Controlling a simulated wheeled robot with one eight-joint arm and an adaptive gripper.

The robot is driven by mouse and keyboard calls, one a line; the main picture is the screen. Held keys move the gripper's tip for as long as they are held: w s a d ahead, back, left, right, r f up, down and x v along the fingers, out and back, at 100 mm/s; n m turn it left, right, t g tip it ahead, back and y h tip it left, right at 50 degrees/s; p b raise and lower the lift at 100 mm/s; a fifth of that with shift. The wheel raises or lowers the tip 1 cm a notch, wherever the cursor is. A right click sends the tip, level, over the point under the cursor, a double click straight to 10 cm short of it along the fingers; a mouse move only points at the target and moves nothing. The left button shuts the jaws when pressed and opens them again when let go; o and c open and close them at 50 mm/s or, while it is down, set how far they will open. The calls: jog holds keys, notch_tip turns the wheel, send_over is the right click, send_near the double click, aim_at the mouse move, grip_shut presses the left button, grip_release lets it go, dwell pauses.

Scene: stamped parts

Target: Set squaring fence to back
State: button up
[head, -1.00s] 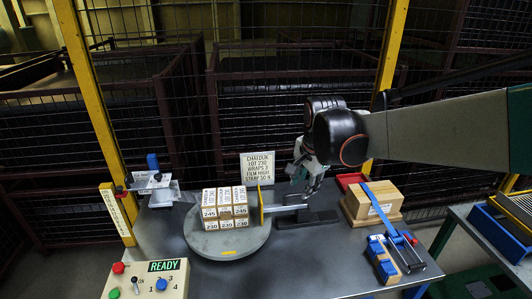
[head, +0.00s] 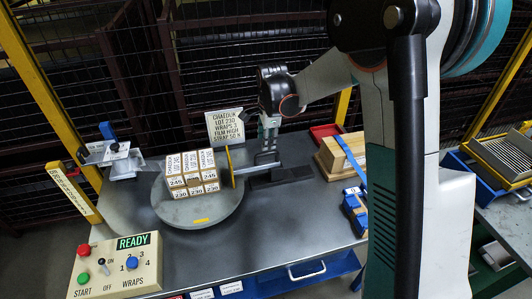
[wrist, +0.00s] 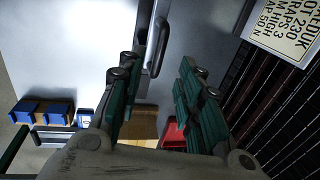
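The squaring fence is a yellow upright plate (head: 230,166) at the right side of the turntable (head: 158,212), close beside a stack of labelled cartons (head: 193,176). A grey metal arm (head: 262,167) runs right from the plate to a dark base (head: 292,174). My gripper (head: 268,143) is above and behind this arm, fingers pointing down.
A sign (head: 226,127) stands behind the turntable. To the right are a red tray (head: 325,131), a wooden box with a blue strap (head: 343,152) and a blue tool (head: 354,208). A control panel (head: 118,266) reading READY sits front left. Mesh fencing closes the back.

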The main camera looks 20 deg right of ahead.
aim_at(266, 154)
jog(key=f+b, duration=0.1)
jog(key=f, duration=0.2)
jog(key=w+f, duration=0.1)
jog(key=f, duration=0.3)
jog(key=shift+w+b, duration=0.15)
jog(key=shift+b, duration=0.25)
jog(key=shift+c, duration=0.5)
grip_shut()
